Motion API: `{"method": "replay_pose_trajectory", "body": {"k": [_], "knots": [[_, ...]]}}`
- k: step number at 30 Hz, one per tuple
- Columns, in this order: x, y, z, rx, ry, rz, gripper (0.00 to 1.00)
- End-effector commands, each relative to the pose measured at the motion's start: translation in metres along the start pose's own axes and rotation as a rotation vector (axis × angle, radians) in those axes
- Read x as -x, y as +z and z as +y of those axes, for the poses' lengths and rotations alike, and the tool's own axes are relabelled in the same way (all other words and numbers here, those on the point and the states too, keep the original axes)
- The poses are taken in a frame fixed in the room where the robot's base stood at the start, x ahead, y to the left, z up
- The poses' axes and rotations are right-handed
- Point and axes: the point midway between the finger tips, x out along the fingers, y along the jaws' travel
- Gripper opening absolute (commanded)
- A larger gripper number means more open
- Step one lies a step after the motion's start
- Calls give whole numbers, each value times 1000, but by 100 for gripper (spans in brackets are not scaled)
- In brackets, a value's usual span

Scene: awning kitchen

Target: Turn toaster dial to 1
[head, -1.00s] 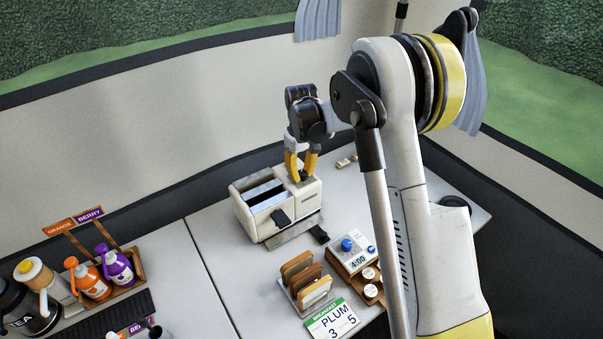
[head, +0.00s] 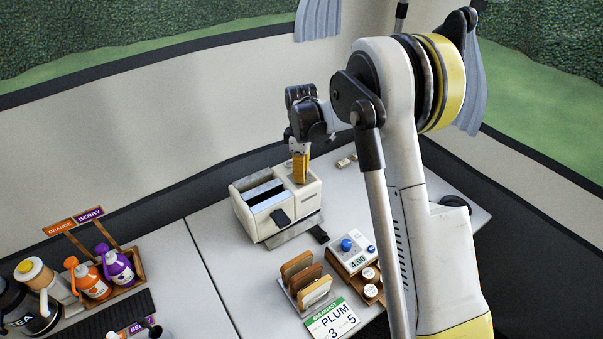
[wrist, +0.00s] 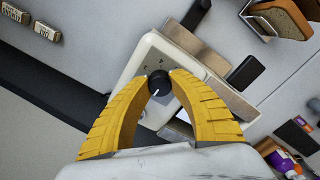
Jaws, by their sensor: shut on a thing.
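The cream toaster (head: 270,214) stands on the table in the head view, with two slots on top. Its dark round dial (wrist: 159,83) shows in the wrist view, with a white pointer line. The line points toward the lower left of that picture. Small marks stand on the panel around the dial, too small to read surely. My gripper (head: 300,182) is over the right back end of the toaster's top. In the wrist view its yellow fingers (wrist: 160,84) are shut on the dial, one on each side. The head view hides the dial behind the fingers.
A rack of bread slices (head: 303,279) and a timer box (head: 350,250) reading 4:00 stand in front of the toaster. A sign reads PLUM 3 5 (head: 333,319). Orange and purple bottles (head: 118,263) stand at left. The table right of the toaster is partly clear.

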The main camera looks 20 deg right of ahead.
Motion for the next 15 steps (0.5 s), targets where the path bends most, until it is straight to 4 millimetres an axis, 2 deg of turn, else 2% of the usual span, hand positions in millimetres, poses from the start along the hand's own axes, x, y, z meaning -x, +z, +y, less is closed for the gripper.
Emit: {"method": "replay_pose_trajectory", "body": {"k": [15], "knots": [[0,0,0,29,-1,0,0]]}}
